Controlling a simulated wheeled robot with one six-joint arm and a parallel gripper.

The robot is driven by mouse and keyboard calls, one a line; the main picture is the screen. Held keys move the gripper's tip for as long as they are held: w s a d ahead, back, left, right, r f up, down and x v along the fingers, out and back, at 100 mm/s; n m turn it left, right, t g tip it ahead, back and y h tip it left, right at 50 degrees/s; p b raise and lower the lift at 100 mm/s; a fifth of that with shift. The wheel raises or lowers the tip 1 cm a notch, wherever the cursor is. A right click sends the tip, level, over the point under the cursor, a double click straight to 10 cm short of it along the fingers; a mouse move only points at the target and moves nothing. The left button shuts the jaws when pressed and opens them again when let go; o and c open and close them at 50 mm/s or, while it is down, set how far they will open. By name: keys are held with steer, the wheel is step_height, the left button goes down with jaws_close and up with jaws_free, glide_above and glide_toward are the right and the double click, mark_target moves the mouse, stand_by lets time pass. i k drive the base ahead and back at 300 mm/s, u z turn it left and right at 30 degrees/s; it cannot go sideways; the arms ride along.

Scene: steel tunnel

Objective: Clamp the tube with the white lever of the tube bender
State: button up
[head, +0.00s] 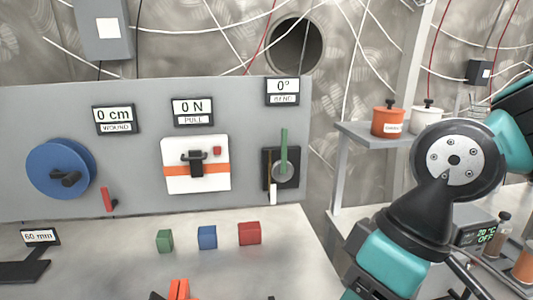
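The tube bender (281,168) is on the grey upright panel, under a display reading 0° BEND. It has a dark backplate, a grey round disc (283,173) and a green lever (284,148) standing upright. The white lever (273,192) hangs down at its lower left. A thin brown upright strip (268,163), which looks like the tube, stands just left of the disc. Whether it is clamped is too small to tell. My gripper (178,290) shows only as two close orange tips at the bottom edge, well below and left of the bender. The rest is cut off.
The panel also carries a blue reel (61,168), a white box with an orange band (196,180) and a small red lever (107,199). Green (164,241), blue (207,237) and red (249,233) blocks lie on the bench. A side shelf (372,134) holds pots.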

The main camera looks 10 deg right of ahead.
mark_target(272, 195)
steer(key=k, duration=0.5)
steer(key=u, duration=0.7)
steer(key=i, duration=0.8)
steer(key=z, duration=0.15)
